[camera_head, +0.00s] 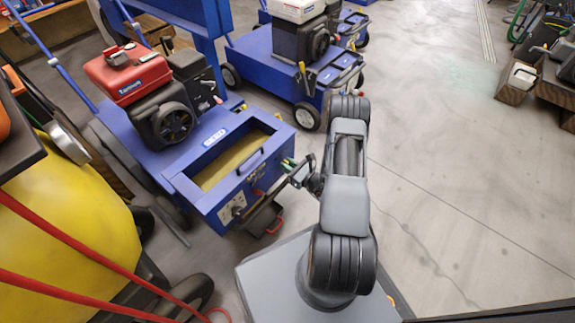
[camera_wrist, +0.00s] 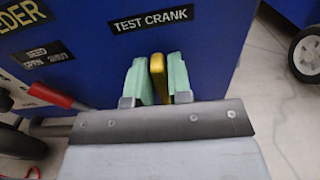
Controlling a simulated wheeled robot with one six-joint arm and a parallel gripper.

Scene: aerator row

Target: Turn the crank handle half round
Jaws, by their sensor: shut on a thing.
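In the wrist view a yellow crank handle (camera_wrist: 158,75) stands upright between the two green finger pads of my gripper (camera_wrist: 159,85). My gripper is shut on it, just below the black TEST CRANK label (camera_wrist: 150,19) on a blue machine panel. The lower part of the handle and its pivot are hidden behind my gripper. In the head view my gripper (camera_head: 291,165) is at the right front corner of the blue machine (camera_head: 210,205). The handle cannot be made out there.
A red lever (camera_wrist: 57,97) sticks out left of my gripper in the wrist view. A red and black engine (camera_head: 135,85) sits on the blue machine. Another blue machine (camera_head: 262,65) stands behind. A yellow tank (camera_head: 70,200) is at left. The floor (camera_head: 450,180) at right is clear.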

